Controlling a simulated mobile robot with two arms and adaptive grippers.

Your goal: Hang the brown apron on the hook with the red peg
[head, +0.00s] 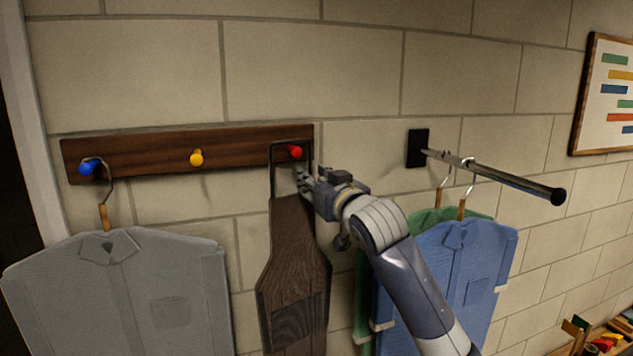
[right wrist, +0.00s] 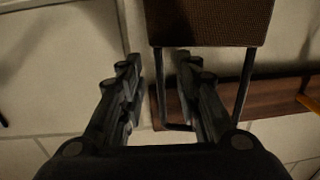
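The brown apron (head: 292,245) hangs upright below the wooden peg board. Its stiff dark neck loop (head: 272,170) encircles the red peg (head: 295,151), with the top bar just above the peg. Whether the bar bears on the peg is unclear. My right gripper (head: 304,180) is beside the loop's right strap, just below the peg. In the right wrist view, its fingers (right wrist: 158,75) are spread, with one loop strap (right wrist: 160,92) between them and gaps on both sides. The apron's top edge (right wrist: 208,22) also shows there; the red peg is hidden. My left gripper is out of view.
The board (head: 140,155) also has a yellow peg (head: 196,158), bare, and a blue peg (head: 88,167) holding a grey shirt (head: 120,290). A rail (head: 510,180) at right carries blue (head: 460,270) and green garments close to my right arm. Wall above the board is clear.

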